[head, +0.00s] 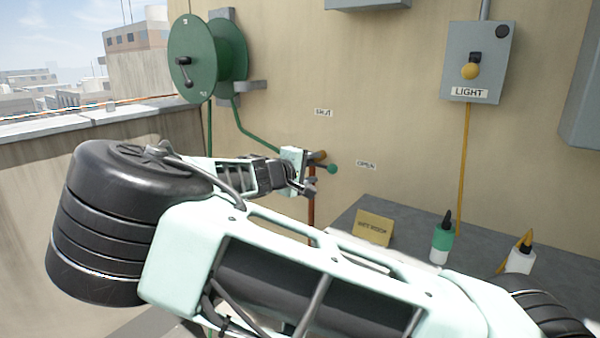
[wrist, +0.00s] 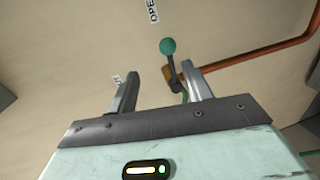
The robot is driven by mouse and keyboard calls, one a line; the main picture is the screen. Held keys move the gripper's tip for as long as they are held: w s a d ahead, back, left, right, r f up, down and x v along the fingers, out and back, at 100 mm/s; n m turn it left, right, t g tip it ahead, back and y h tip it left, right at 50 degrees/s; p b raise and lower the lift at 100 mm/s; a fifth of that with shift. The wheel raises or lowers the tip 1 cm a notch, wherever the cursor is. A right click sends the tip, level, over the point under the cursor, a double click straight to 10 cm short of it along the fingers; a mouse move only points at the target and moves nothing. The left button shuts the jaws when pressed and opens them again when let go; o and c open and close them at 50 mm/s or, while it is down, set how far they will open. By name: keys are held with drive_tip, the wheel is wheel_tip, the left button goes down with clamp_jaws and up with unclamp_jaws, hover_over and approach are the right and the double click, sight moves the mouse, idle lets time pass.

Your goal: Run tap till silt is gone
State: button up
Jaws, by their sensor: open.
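The tap is on the wall in the head view, with a brass body (head: 319,156) and a lever ending in a green ball knob (head: 331,168). The knob lies to the right of the body, on the side of the OPEN label (head: 366,165); the SHUT label (head: 323,113) is above. In the wrist view, the green knob (wrist: 168,46) is beyond the fingertips, and the brass body (wrist: 168,73) shows between them. My gripper (wrist: 161,70) is open and empty, close in front of the tap. The outlet and any water are hidden.
A green hose reel (head: 205,55) hangs upper left, its hose running toward the tap. A copper pipe (wrist: 265,52) leads to the tap. A LIGHT box (head: 478,60) is on the wall.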

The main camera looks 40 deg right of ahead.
sight(320, 165)
drive_tip(key=v, duration=0.5)
drive_tip(key=shift+d+f, duration=0.1)
drive_tip(key=c, duration=0.5)
drive_tip(key=f+n+h, duration=0.1)
drive_tip(key=f, duration=0.1)
drive_tip(key=d+f+n+g+h+b, duration=0.1)
drive_tip(key=f+n, duration=0.1)
drive_tip(key=w+d+f+n+g+h+b, duration=0.1)
drive_tip(key=f+n+h, duration=0.1)
drive_tip(key=shift+w+f, duration=0.1)
drive_tip(key=shift+f, duration=0.3)
clamp_jaws()
wheel_tip(320, 165, down, 11)
drive_tip(key=w+n+t+h+b, duration=0.25)
drive_tip(key=n+h, duration=0.25)
drive_tip(key=n, duration=0.4)
drive_tip(key=d+r+p, duration=0.4)
drive_tip(key=d+r, duration=0.5)
drive_tip(key=shift+w+d+r, duration=0.25)
drive_tip(key=shift+d+r, duration=0.05)
drive_tip(key=shift+d, duration=0.1)
